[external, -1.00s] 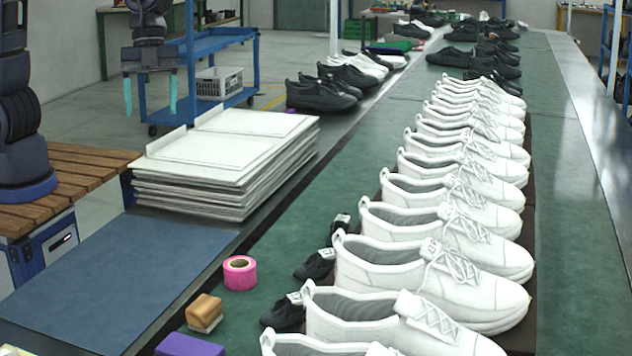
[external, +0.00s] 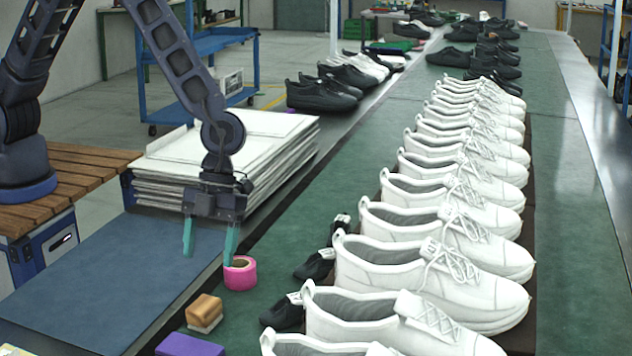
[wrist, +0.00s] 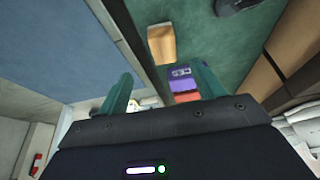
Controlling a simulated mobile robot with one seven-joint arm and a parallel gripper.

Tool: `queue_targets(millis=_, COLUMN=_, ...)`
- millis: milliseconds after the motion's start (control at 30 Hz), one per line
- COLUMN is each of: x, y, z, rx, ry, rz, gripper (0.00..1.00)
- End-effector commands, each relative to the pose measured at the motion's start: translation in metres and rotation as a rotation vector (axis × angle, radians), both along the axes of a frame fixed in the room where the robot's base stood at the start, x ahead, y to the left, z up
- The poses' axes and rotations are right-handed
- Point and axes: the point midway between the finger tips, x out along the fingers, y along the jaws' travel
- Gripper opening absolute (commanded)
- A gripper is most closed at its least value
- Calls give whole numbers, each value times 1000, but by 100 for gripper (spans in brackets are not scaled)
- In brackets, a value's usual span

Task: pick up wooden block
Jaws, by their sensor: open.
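The wooden block (external: 205,311) is a small tan block with a paler lower part. It sits on the green belt's left edge, in front of the pink tape roll. It also shows in the wrist view (wrist: 161,43), above and between my fingers. My gripper (external: 209,243) points down with its two teal fingers apart and empty. In the external view it is above and behind the block, with the right finger in front of or beside the tape roll; I cannot tell if they touch. The gripper also shows in the wrist view (wrist: 164,88).
A pink tape roll (external: 240,277) stands behind the block and a purple box (external: 190,345) lies in front of it. White shoes (external: 430,265) line the belt to the right, with small black items beside them. A stack of white sheets (external: 225,165) is behind. The blue mat (external: 95,285) is clear.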

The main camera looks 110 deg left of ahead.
Motion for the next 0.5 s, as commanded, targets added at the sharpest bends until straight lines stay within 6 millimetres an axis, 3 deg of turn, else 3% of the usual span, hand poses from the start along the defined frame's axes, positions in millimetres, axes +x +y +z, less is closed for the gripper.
queue_targets(millis=267, x=3, y=-7, z=-20, rx=-3, ry=-3, rz=-20, gripper=67)
queue_targets(millis=500, x=2, y=-20, z=-51, rx=-2, ry=-2, rz=-19, gripper=67)
